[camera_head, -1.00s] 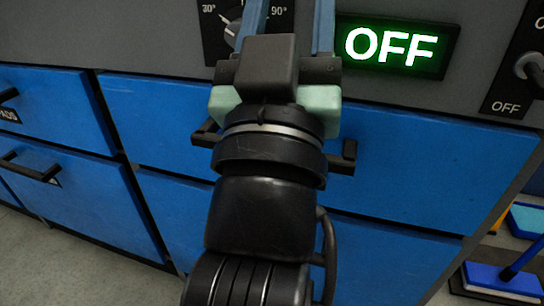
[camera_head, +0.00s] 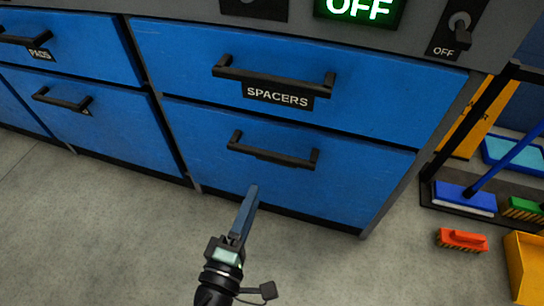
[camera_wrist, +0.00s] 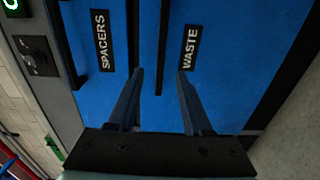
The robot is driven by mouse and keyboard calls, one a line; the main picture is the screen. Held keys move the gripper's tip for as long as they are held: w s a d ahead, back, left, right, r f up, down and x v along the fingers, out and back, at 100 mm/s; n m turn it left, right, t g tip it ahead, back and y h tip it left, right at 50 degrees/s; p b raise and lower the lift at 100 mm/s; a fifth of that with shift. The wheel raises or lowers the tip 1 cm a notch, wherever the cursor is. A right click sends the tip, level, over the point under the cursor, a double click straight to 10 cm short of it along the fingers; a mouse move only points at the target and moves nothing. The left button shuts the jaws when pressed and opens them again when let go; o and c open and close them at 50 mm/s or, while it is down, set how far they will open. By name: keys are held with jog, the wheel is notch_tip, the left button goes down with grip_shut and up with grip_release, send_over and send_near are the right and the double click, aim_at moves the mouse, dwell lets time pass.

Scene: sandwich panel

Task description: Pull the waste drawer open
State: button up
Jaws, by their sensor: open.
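The waste drawer (camera_head: 290,190) is the blue lower drawer under the spacers drawer, and it looks shut. Its black bar handle (camera_head: 272,154) runs across its upper part. In the wrist view the white WASTE label (camera_wrist: 190,48) is readable beside the handle (camera_wrist: 161,35). My gripper (camera_head: 251,190) is in front of the drawer, below the handle in the head view, with its fingers pointing at the drawer. In the wrist view my gripper (camera_wrist: 160,72) is open and empty, and the handle lines up between the two fingers. I cannot tell how far the tips are from it.
The spacers drawer (camera_head: 350,80) with its own handle (camera_head: 272,75) is directly above. More blue drawers (camera_head: 90,120) are to the left. A lit OFF display (camera_head: 358,8) and a switch (camera_head: 460,28) are above. Brushes (camera_head: 462,240) and a yellow bin (camera_head: 525,265) stand right. Floor in front is clear.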

aim_at(269, 158)
jog(key=b+x, duration=0.2)
jog(key=x, duration=1)
jog(key=shift+w+d+f+b, duration=0.1)
jog(key=shift+w+f+b, duration=0.1)
jog(key=shift+w+b, duration=0.15)
grip_shut()
dwell(0.9)
